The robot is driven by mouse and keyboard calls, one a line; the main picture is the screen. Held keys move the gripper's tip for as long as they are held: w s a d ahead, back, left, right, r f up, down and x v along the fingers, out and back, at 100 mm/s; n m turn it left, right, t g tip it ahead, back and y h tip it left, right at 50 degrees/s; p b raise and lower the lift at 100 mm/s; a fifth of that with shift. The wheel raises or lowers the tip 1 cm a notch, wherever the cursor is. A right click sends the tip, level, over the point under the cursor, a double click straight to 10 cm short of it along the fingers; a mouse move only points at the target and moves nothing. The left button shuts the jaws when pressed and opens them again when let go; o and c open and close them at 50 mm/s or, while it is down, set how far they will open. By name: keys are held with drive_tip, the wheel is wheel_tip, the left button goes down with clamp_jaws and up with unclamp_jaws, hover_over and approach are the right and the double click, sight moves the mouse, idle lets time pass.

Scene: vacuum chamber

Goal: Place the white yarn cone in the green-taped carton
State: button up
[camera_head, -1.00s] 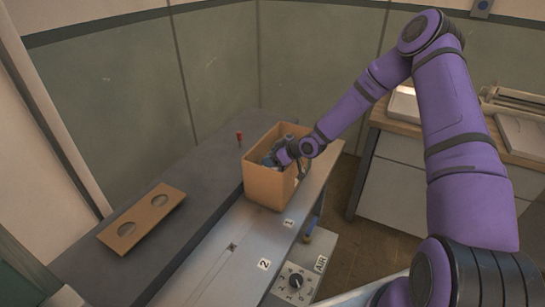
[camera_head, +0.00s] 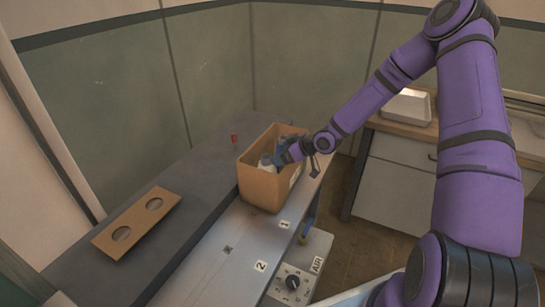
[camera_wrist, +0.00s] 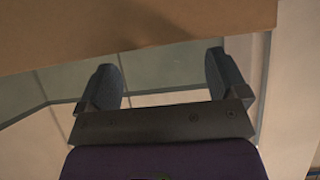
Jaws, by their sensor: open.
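An open brown carton (camera_head: 266,190) stands on the bench beside the dark raised ledge; I cannot make out green tape on it. A small white thing (camera_head: 267,161) shows inside the carton near its left side, probably the white yarn cone; its lower part is hidden by the carton wall. My gripper (camera_head: 282,152) is at the carton's opening, just right of the white thing. In the wrist view my gripper (camera_wrist: 164,78) has its fingers wide apart with nothing between them. A brown cardboard surface crosses the top of that view.
A brown board (camera_head: 136,222) with two round holes lies on the dark ledge (camera_head: 205,165). A dial box marked AIR (camera_head: 296,281) sits below the bench front. The bench is clear around labels 1 and 2.

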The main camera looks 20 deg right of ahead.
drive_tip(key=v, duration=0.4)
drive_tip(key=shift+s+d+r, duration=0.1)
drive_tip(key=shift+r, duration=0.05)
drive_tip(key=s+d+r+m+g+h, duration=0.15)
drive_tip(key=s+r+h, duration=0.45)
drive_tip(key=r, duration=0.6)
drive_tip(key=s+d+r+m+g+h, duration=0.1)
drive_tip(key=s+d+r+m+h, duration=0.25)
drive_tip(key=s+r, duration=0.65)
drive_tip(key=s+a+r+m, duration=0.1)
drive_tip(key=s+r, duration=0.3)
drive_tip(key=s, duration=0.3)
drive_tip(key=s+a+r+m+y, duration=0.1)
drive_tip(key=s+a+r, duration=0.1)
drive_tip(key=s+r, duration=0.2)
drive_tip(key=s+a+r+m, duration=0.2)
drive_tip(key=s+r, duration=0.2)
drive_tip(key=s, duration=0.6)
